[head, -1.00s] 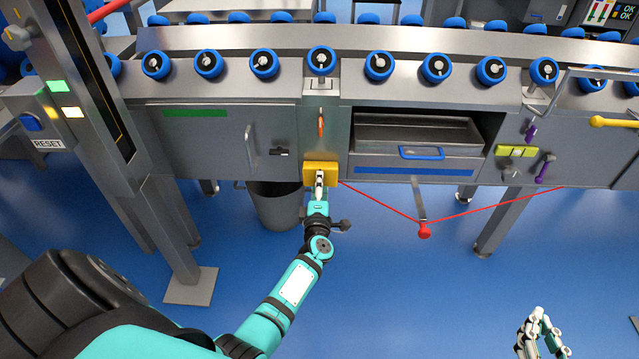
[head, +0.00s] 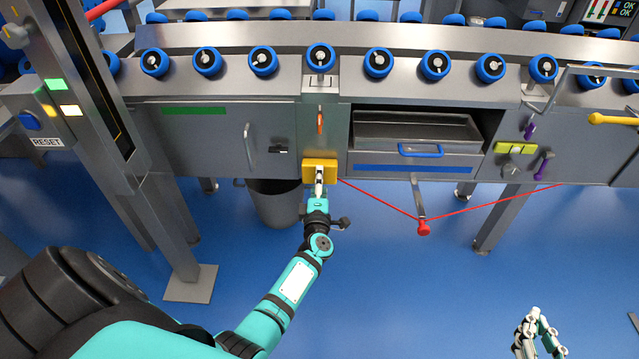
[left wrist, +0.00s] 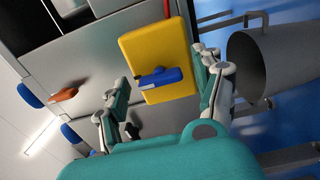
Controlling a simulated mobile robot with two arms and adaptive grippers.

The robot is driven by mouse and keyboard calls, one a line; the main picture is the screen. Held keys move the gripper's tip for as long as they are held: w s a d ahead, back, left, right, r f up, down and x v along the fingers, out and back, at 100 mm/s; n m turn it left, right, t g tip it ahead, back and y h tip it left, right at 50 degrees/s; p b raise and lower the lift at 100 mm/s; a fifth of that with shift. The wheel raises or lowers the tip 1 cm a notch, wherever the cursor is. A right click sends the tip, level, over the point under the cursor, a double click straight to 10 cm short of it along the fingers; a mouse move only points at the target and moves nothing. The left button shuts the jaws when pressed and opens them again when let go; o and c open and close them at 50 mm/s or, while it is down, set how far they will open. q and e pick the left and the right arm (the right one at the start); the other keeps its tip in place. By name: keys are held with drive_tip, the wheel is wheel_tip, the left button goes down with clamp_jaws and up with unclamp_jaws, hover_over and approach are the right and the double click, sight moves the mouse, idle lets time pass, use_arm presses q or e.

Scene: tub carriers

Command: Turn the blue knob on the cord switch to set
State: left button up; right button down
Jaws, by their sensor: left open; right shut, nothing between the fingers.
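The cord switch is a yellow box (head: 329,167) low on the front of the grey machine, with a red cord running from it to the right. In the left wrist view the yellow box (left wrist: 178,50) carries the blue knob (left wrist: 160,78), a bar that lies across the picture with its right end slightly higher. My left gripper (left wrist: 163,76) is open, one finger on each side of the knob; contact cannot be told. In the head view my left gripper (head: 319,179) hides the knob. My right gripper (head: 538,318) is shut and empty at the lower right, away from the machine.
A grey bin (head: 277,205) stands on the floor just left of the switch. An orange handle (head: 320,122) is above it. The red cord (head: 465,210) passes a red-ended lever (head: 423,228). An open drawer (head: 420,134) is to the right. Blue floor in front is clear.

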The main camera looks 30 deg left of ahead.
use_arm(q)
drive_tip(key=v, duration=1.2)
drive_tip(key=shift+w, duration=0.1)
